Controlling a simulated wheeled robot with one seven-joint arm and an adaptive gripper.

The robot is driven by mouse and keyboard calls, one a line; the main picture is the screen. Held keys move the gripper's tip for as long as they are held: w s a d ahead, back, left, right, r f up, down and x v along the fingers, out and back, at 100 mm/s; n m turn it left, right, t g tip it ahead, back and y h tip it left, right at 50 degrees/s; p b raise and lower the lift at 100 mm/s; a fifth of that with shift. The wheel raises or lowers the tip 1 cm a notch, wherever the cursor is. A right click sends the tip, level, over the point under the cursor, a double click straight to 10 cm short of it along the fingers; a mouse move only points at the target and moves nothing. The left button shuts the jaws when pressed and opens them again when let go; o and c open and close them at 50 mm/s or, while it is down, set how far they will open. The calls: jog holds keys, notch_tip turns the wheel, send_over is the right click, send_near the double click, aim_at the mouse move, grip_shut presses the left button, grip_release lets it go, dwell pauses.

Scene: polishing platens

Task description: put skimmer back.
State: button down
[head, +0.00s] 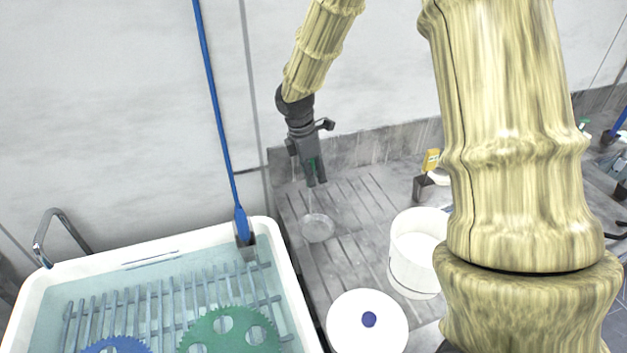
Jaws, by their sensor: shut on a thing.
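The skimmer has a round, pale mesh head (318,228) and a thin handle running up from it. My gripper (317,184) is shut on the skimmer's handle, above a grooved grey drainboard. The head hangs below the fingers, low over the board; I cannot tell if it touches. A green part shows between the fingers, probably the handle's grip. Most of the handle is hidden by my gripper.
A white tub of water (277,261) with a rack, a green toothed disc (232,335) and a blue one stands left. A blue-handled tool (240,222) leans at its corner. A white bucket (398,265), a white lid (345,330) and a yellow-tagged holder (421,187) are right.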

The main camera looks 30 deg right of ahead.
jog(key=shift+w+d+f+p, duration=0.1)
jog(key=shift+f+p, duration=0.6)
jog(key=shift+f, duration=1.1)
jog(key=c, duration=1.3)
grip_release()
notch_tip(320, 180, up, 12)
jog(key=a+b, duration=0.2)
jog(key=b, duration=0.1)
jog(key=shift+w+a, duration=0.15)
jog(key=shift+w, duration=0.3)
